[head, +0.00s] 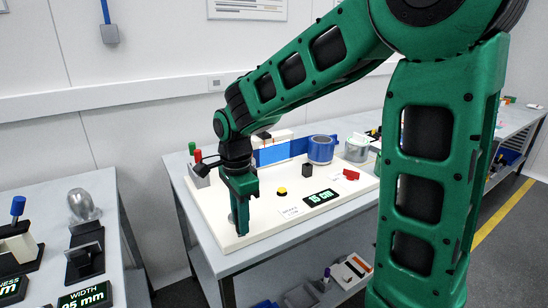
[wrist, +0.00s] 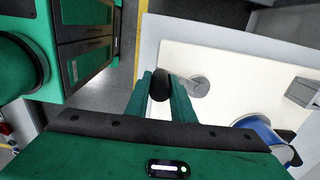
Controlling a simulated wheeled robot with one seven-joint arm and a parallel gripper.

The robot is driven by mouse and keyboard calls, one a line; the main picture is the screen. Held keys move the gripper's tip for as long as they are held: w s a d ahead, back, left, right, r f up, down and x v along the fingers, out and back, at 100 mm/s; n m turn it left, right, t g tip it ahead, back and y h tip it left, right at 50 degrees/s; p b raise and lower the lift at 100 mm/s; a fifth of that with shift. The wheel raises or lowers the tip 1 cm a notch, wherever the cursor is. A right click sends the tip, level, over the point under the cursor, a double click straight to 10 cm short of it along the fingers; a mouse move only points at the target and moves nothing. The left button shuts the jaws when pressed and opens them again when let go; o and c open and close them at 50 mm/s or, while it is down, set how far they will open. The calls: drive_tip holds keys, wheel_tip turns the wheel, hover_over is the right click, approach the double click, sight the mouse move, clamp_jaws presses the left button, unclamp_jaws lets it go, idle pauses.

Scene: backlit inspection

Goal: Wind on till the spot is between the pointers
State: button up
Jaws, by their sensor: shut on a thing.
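My gripper (head: 240,226) is low over the near left part of the white board (head: 261,226). In the wrist view its two green fingers (wrist: 161,100) are shut on a black knob (wrist: 160,86). A round grey metal piece (wrist: 198,87) sits beside the knob on the board. A blue strip (head: 291,150), with a brighter blue lit patch (head: 272,154), runs along the back of the board behind my wrist. A blue roll (head: 321,152) stands at its right end. My arm hides part of the strip's left side. I cannot make out the spot or the pointers.
Red- and green-topped items (head: 197,160) stand at the back left. Another bench (head: 100,200) with fixtures is at the left.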

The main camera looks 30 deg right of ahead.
drive_tip(key=shift+w+a, duration=0.1)
drive_tip(key=shift+a, duration=0.05)
drive_tip(key=shift+w+a, duration=0.2)
drive_tip(key=shift+a, duration=0.55)
drive_tip(key=shift+w+a, duration=0.4)
drive_tip(key=shift+a, duration=0.1)
idle(0.4)
drive_tip(key=shift+w+a, duration=0.45)
drive_tip(key=shift+a, duration=0.05)
